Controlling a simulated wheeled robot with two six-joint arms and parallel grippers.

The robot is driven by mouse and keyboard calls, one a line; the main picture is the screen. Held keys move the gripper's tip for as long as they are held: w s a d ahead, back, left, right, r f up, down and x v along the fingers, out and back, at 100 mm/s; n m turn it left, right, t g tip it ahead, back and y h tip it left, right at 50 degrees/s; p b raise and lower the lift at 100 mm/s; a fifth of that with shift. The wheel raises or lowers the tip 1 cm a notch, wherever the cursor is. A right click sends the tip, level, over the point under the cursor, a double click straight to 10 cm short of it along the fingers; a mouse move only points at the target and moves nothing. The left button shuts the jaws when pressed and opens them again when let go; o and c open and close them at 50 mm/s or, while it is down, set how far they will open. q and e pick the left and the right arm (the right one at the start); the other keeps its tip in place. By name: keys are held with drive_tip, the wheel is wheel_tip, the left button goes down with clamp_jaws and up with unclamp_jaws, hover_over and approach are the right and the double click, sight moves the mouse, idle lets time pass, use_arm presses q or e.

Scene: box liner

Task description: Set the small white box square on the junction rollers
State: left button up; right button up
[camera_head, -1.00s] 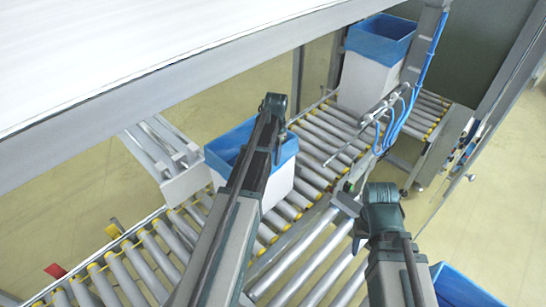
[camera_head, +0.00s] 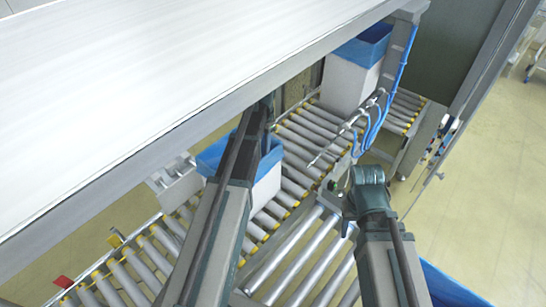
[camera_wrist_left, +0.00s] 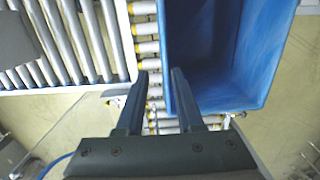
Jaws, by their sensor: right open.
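The small white box (camera_head: 266,193) with a blue liner (camera_head: 212,157) stands on the yellow-ended rollers (camera_head: 262,222), left of centre in the head view. My left arm crosses in front of it. My left gripper's tip is mostly hidden by the white overhead surface in the head view. In the left wrist view my left gripper (camera_wrist_left: 160,72) is open, fingers apart, at the left rim of a blue-lined box (camera_wrist_left: 225,105). The rim shows between the fingers; I cannot tell whether they touch it. My right gripper (camera_head: 341,212) is open and empty above bare silver rollers (camera_head: 300,255).
A taller white box (camera_head: 348,82) with a blue liner stands farther back on the rollers. A post with blue hoses (camera_head: 378,112) stands beside the line. The white overhead surface (camera_head: 170,75) covers the upper left. Another blue liner (camera_head: 452,285) shows at the bottom right.

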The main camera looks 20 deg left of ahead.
use_arm(q)
drive_tip(key=s+d+y, duration=0.1)
drive_tip(key=s+d, duration=2.1)
drive_tip(key=d, duration=0.2)
drive_tip(key=shift+d, duration=0.1)
wheel_tip(320, 180, down, 9)
drive_tip(key=b, duration=0.9)
